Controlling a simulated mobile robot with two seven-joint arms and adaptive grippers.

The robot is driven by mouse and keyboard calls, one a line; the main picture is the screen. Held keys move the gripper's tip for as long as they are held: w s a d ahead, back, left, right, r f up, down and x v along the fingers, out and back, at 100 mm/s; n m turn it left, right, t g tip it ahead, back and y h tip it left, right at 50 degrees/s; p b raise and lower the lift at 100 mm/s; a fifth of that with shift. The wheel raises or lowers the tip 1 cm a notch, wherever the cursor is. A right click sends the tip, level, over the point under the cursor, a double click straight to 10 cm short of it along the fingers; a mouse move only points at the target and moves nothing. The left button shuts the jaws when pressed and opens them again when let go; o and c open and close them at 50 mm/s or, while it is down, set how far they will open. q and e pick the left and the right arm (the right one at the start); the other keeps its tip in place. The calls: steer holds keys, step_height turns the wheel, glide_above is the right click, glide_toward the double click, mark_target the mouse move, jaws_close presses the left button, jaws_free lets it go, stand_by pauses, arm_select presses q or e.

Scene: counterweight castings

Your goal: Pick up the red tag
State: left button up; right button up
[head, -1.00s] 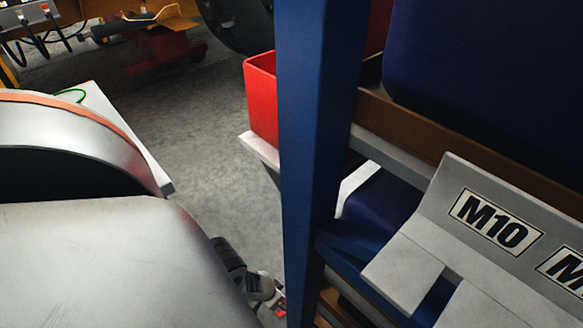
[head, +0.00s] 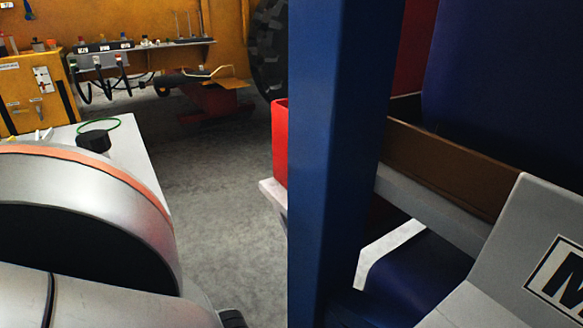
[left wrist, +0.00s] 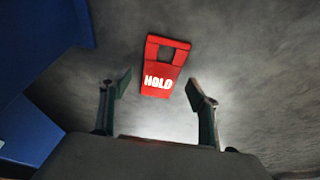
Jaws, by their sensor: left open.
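The red tag (left wrist: 163,68) shows in the left wrist view. It is a flat red piece with a square hole at its top and white "HOLD" lettering, against a grey floor-like surface. My left gripper (left wrist: 158,85) is open, with its two fingers apart on either side below the tag. The tag lies beyond the fingertips, and nothing is between the fingers. How far the tag is past the fingers is hard to tell. The head view shows no tag and no left gripper. My right gripper is in neither view.
A blue upright post (head: 330,170) stands centre-right in the head view, beside a rack with a labelled grey panel (head: 525,270). A red bin (head: 280,145) is behind the post. A white table (head: 125,160) holds a green ring (head: 99,125). Grey floor (head: 205,185) between is clear.

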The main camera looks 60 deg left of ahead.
arm_select(q)
steer(key=shift+s+f, duration=0.15)
jaws_close()
jaws_free()
steer(key=shift+w, duration=0.2)
